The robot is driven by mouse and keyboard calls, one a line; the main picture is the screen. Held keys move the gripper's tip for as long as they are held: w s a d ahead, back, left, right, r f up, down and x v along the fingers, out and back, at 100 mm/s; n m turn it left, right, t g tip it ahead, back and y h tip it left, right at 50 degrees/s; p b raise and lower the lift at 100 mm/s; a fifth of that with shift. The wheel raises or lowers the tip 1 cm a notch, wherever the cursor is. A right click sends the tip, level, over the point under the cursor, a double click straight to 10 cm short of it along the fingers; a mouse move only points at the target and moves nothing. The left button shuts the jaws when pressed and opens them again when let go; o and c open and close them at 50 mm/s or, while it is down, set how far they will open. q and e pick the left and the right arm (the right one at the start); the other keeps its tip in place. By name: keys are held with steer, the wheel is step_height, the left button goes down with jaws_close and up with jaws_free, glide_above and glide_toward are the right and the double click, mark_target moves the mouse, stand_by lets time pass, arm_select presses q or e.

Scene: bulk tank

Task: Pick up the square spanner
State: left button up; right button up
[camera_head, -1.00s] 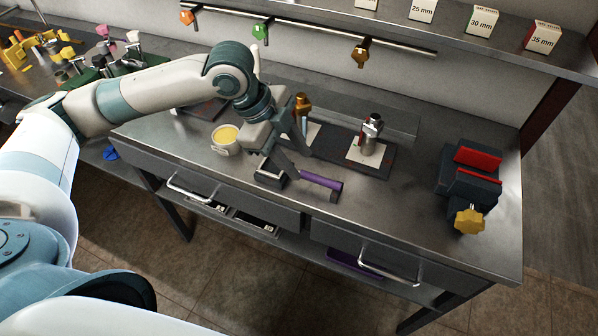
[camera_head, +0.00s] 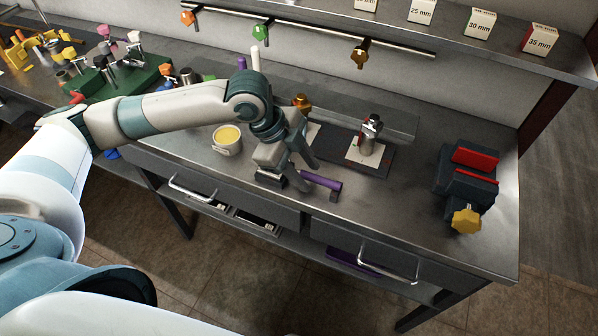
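A purple-handled tool (camera_head: 322,181), which I take to be the square spanner, lies on the steel bench near its front edge. Its right end has a short dark crosspiece. My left gripper (camera_head: 309,177) is low over the tool's left end, with its two fingers apart. One finger is behind the tool and one in front of it, and they hide its left end. I cannot tell whether either finger touches it. My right gripper is not in view.
A cup of yellow stuff (camera_head: 227,140) stands left of the gripper. A dark mat (camera_head: 378,168) with a metal fitting (camera_head: 369,135) lies behind right. A vise with red jaws (camera_head: 468,178) stands at the right. The bench between mat and vise is clear.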

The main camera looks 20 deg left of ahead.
mark_target(306, 174)
arm_select(q)
steer(key=shift+c, duration=0.6)
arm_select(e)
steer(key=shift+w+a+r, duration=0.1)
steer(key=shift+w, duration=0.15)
arm_select(q)
jaws_close()
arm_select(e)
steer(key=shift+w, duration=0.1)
arm_select(q)
steer(key=shift+r, duration=0.1)
